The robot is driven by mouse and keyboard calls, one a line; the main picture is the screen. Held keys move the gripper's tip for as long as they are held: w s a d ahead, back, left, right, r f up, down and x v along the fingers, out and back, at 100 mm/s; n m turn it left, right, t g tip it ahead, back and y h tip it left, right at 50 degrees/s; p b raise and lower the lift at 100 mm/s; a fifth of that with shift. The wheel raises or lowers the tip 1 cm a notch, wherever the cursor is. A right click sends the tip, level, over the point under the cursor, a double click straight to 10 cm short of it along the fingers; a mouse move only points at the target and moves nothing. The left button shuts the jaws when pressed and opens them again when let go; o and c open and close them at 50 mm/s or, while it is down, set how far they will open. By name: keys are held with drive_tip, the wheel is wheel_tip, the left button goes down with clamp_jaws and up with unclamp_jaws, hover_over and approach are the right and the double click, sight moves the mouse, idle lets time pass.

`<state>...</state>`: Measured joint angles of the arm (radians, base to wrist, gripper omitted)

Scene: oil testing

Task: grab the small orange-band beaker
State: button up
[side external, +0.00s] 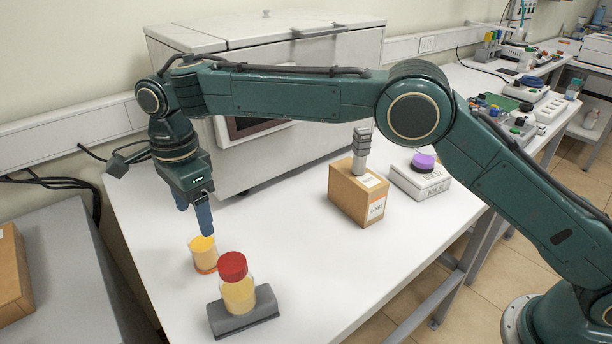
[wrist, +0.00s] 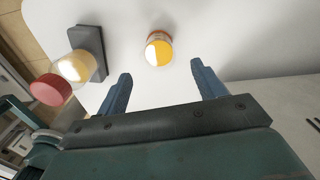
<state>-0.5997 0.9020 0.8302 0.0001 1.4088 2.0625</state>
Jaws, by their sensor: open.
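The small beaker (side external: 204,254) with an orange band near its base and yellow-orange contents stands upright on the white table. In the wrist view the beaker (wrist: 159,50) lies beyond the fingertips, roughly between their lines. My gripper (side external: 197,221) points down above the table, just above the beaker in the side view. In the wrist view my gripper (wrist: 160,76) has its two blue fingers wide apart with nothing between them. The exact gap between fingertips and beaker is hard to tell.
A red-capped jar (side external: 237,285) of yellow liquid stands in a grey holder (side external: 266,305) close beside the beaker, also seen in the wrist view (wrist: 76,67). A cardboard box (side external: 345,195) and a white box (side external: 411,183) stand right. A large cabinet (side external: 330,95) stands behind.

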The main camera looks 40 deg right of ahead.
sight(205, 248)
drive_tip(key=shift+f, duration=2.35)
drive_tip(key=shift+f, duration=0.1)
drive_tip(key=shift+d+f, duration=0.1)
drive_tip(key=shift+f, duration=2.4)
drive_tip(key=shift+c, duration=0.2)
drive_tip(key=c, duration=1.1)
